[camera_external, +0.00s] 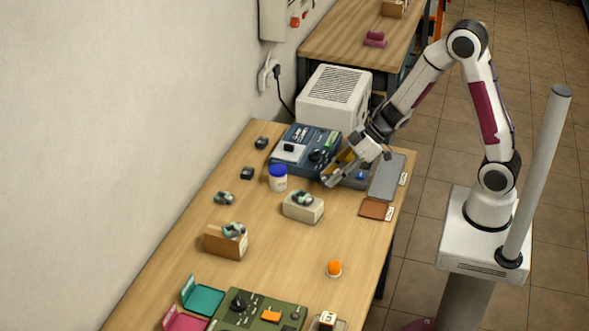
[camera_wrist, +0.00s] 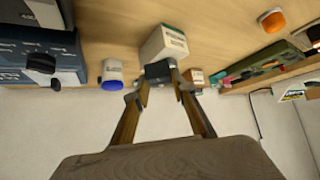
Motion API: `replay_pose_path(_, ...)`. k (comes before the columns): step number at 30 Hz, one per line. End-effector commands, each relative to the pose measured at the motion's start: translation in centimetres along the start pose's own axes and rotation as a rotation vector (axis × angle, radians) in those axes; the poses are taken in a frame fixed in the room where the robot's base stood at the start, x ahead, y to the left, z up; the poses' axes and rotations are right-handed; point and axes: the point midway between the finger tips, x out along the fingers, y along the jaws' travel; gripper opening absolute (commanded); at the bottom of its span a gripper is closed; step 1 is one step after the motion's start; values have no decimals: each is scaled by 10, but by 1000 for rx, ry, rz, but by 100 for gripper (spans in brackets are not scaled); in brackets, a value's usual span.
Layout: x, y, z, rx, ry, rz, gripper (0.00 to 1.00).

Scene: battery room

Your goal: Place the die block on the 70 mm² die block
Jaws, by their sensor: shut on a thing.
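My gripper (camera_wrist: 160,82) is shut on a small dark grey block (camera_wrist: 160,70), seen between its fingertips in the wrist view. In the external view my gripper (camera_external: 328,180) is above the table, right of the blue-capped jar; the held block is hard to make out there. A pale labelled block (camera_external: 303,209) carries a dark and greenish piece (camera_external: 303,197); the pale block also shows beyond my fingertips in the wrist view (camera_wrist: 164,43). A brown box (camera_external: 226,243) carries a similar piece (camera_external: 235,229). The size markings are too small to read.
The blue-capped jar (camera_external: 278,179) and blue machine (camera_external: 300,148) stand near my gripper. Small dark pieces (camera_external: 247,173) and a greenish piece (camera_external: 224,198) lie left. A grey mat (camera_external: 386,177) is at the right edge. Bare table surrounds the orange-topped button (camera_external: 334,268).

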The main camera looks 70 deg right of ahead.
Motion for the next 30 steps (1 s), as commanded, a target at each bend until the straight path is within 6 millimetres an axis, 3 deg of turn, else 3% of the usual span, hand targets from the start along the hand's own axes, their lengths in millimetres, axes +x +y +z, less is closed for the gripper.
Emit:
replay_pose_path(6,-1,33,2,109,1,108,0)
replay_pose_path(30,-3,128,21,399,2,399,0)
